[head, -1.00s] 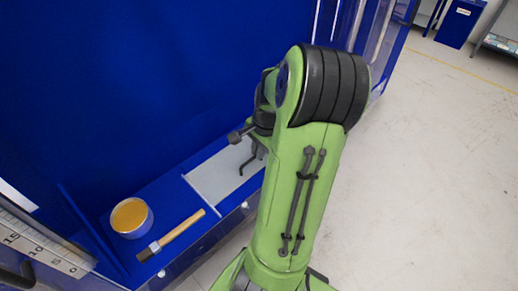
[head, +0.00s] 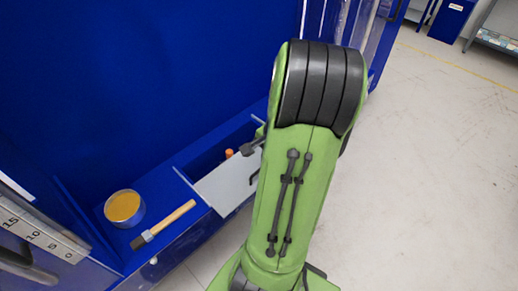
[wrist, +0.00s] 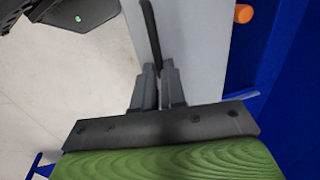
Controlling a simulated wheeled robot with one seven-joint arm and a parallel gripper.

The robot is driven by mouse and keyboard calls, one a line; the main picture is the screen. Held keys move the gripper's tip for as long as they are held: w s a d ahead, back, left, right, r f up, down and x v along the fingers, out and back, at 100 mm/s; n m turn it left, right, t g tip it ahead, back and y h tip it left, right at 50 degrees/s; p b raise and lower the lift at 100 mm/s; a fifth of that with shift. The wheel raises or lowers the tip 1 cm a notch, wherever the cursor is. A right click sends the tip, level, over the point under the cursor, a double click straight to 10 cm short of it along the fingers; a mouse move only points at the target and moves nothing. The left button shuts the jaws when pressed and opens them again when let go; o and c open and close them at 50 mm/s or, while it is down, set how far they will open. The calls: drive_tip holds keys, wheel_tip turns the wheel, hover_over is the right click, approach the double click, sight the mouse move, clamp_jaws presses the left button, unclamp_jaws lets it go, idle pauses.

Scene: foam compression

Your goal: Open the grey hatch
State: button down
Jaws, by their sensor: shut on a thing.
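The grey hatch (head: 222,188) is partly open in the head view, shifted toward the front edge of the blue ledge. A dark compartment (head: 208,160) shows behind it. In the wrist view the hatch (wrist: 200,50) is a pale grey panel with a dark bar handle (wrist: 150,30). My gripper (wrist: 158,78) is shut on the handle, whose lower end sits between the fingers. In the head view my green arm hides most of the gripper and the hatch's right end.
An orange object (head: 229,153) shows in the opening, also in the wrist view (wrist: 243,14). A tin with yellow-orange contents (head: 123,207) and a wooden-handled brush (head: 165,223) lie on the blue ledge to the left. The floor at right is clear.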

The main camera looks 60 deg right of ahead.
drive_tip(key=s, duration=0.3)
drive_tip(key=shift+s+a, duration=0.1)
drive_tip(key=shift+a, duration=0.25)
drive_tip(key=c, duration=1.2)
unclamp_jaws()
drive_tip(key=s+r+p, duration=0.3)
drive_tip(key=r+p, duration=0.3)
drive_tip(key=r, duration=0.9)
drive_tip(key=shift+a+r, duration=0.25)
drive_tip(key=shift+a, duration=0.1)
drive_tip(key=shift+w, duration=0.1)
